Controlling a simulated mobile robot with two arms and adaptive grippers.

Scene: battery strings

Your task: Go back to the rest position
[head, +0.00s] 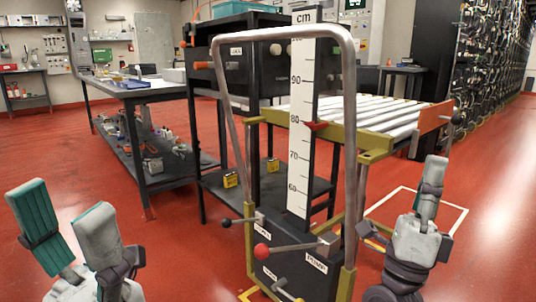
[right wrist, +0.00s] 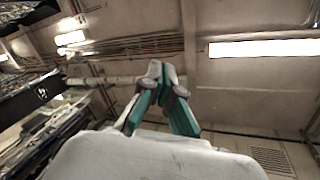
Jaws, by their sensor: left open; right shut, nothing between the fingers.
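My left gripper (head: 62,200) is at the lower left of the head view, fingers pointing up and spread apart, with nothing between them. My right gripper (head: 434,165) is at the right of the head view, pointing up. In the right wrist view its fingers (right wrist: 162,72) meet at the tips, shut and empty, with the ceiling behind them. Between the two grippers stands a lift trolley with a grey tubular handle (head: 349,130). Neither gripper appears to touch the trolley.
The trolley carries a cm scale (head: 301,140), a red-knobbed lever (head: 262,251) and a roller bed (head: 360,118). A workbench (head: 150,92) stands behind at left. Battery racks (head: 485,65) line the back right. Red floor (head: 485,200) is clear at right.

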